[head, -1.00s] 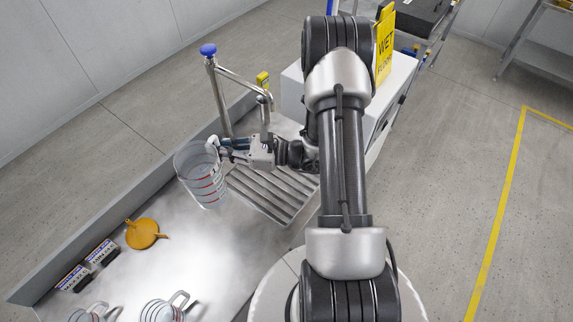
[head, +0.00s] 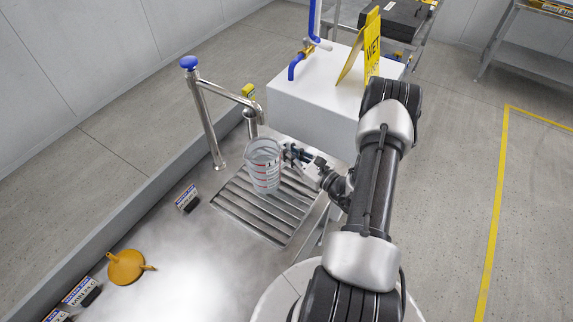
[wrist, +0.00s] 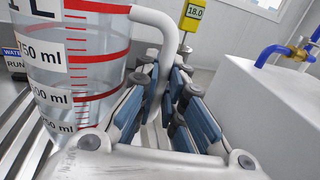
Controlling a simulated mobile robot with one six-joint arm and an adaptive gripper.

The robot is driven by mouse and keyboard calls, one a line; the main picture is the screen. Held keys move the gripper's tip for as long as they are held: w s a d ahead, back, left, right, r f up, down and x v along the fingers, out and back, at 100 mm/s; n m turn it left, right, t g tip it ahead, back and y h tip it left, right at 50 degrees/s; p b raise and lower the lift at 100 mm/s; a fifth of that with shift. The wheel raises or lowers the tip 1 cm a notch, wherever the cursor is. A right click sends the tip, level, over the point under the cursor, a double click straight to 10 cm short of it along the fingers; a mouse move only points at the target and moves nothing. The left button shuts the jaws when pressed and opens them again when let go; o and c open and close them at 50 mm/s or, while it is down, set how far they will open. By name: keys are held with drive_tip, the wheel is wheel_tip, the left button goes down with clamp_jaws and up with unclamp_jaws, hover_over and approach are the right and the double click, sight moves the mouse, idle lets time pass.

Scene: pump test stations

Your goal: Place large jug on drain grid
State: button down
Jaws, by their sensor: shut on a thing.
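The large jug (head: 264,167) is clear with red graduation bands, and it is upright over the drain grid (head: 246,208), near the tap spout. In the wrist view the jug (wrist: 84,55) fills the left side, with markings such as 500 ml. My gripper (head: 292,154) is to the right of the jug, shut on its white handle. In the wrist view the blue-padded fingers of my gripper (wrist: 160,105) close around the handle (wrist: 160,60). Whether the jug's base touches the grid bars is hard to tell.
A steel tap (head: 207,120) with a blue knob stands behind the grid. A white box (head: 315,105) with a yellow wet-floor sign (head: 372,45) is at the back right.

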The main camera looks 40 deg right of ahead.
drive_tip(key=shift+f+b, duration=0.6)
drive_tip(key=shift+f, duration=1.25)
drive_tip(key=shift+f, duration=0.2)
drive_tip(key=c, duration=1.7)
unclamp_jaws()
drive_tip(key=shift+r, duration=0.1)
